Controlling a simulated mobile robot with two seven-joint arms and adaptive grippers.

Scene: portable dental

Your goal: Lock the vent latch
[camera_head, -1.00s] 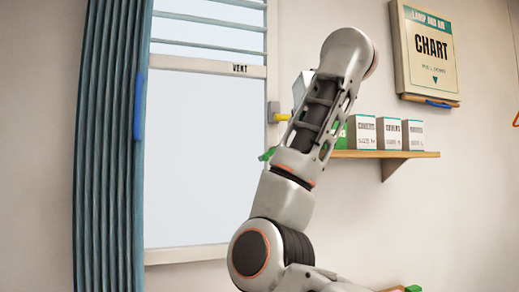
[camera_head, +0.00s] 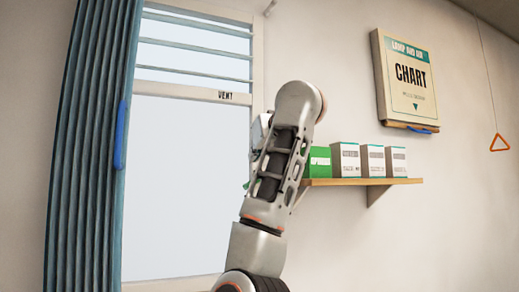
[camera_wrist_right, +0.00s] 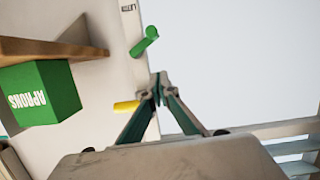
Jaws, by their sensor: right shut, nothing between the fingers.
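The vent window (camera_head: 185,150) has a "VENT" label on its crossbar. A yellow handle (camera_wrist_right: 126,107) shows in the right wrist view, its end partly behind my gripper finger. A green handle (camera_wrist_right: 145,42) sticks out from the window frame near a small label too blurred to read. Which of the two is the latch I cannot tell. My right gripper (camera_wrist_right: 158,82) is shut and empty, its tips near the frame between the handles; contact cannot be told. In the head view my right arm hides the yellow handle and most of the gripper. My left gripper is not in view.
A wooden shelf (camera_head: 345,182) right of the window holds a green aprons box (camera_head: 320,161) and several white boxes (camera_head: 371,160). A blue-green curtain (camera_head: 85,150) hangs at left. A chart (camera_head: 408,80) and an orange triangle pull (camera_head: 499,142) are at right.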

